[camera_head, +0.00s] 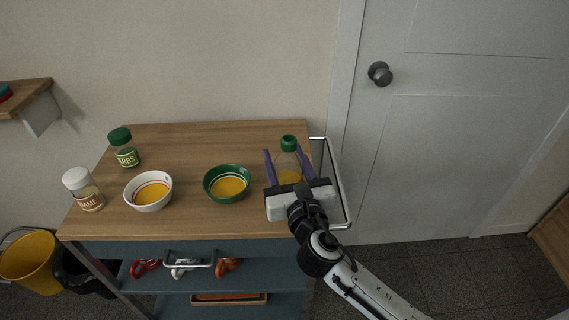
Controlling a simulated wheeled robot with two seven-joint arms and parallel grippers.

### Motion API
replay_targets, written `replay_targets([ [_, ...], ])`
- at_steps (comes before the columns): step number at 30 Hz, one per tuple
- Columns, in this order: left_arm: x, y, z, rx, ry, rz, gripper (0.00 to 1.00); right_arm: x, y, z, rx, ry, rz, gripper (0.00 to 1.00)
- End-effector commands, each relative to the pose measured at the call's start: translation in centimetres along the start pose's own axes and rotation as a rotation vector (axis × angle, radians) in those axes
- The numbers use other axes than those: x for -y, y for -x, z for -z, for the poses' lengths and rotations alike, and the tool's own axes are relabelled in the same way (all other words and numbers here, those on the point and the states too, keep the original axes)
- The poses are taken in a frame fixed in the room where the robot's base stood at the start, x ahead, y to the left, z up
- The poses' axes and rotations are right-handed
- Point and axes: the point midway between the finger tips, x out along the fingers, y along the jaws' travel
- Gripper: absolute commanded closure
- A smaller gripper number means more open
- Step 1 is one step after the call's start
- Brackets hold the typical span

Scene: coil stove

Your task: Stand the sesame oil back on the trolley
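A clear bottle (289,160) with a green cap and yellow liquid stands upright at the right end of the wooden trolley top (215,140). I take it for the sesame oil; no label on it is readable. My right gripper (282,149) reaches in from the front right, with one purple finger on each side of the bottle. The gripper body hides the bottle's lower part and base, so whether it rests on the wood is hidden. I cannot tell whether the fingers touch the bottle. My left gripper is not in view.
A green bowl (227,170) and a white bowl (148,205) hold yellow liquid left of the bottle. A herbs jar (123,147) and a white-capped jar (83,190) stand at the left. A metal rail (335,180) edges the right side. The back middle is clear.

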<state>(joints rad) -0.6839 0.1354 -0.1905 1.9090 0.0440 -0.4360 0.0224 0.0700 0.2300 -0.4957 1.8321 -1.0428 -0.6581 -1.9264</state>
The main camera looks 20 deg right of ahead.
Motion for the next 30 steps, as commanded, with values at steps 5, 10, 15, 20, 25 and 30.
replay_targets([
  [5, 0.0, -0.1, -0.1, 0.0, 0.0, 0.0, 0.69, 0.0, 0.0, 0.3, 0.006, -0.002, -0.001, 0.9],
  [10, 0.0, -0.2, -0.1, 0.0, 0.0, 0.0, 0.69, 0.0, 0.0, 0.3, 0.005, -0.001, -0.001, 0.9],
  [15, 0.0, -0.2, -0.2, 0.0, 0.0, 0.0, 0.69, 0.0, 0.0, 0.8, 0.001, 0.0, -0.001, 0.43],
  [20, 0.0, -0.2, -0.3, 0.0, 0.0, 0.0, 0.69, 0.0, 0.0, 0.8, 0.001, 0.0, -0.001, 0.35],
  [25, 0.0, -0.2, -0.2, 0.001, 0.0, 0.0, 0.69, 0.0, 0.0, 0.7, 0.001, 0.0, -0.001, 0.35],
  [30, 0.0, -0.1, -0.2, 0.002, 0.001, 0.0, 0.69, 0.0, 1.1, 0.7, -0.001, -0.001, -0.001, 0.35],
])
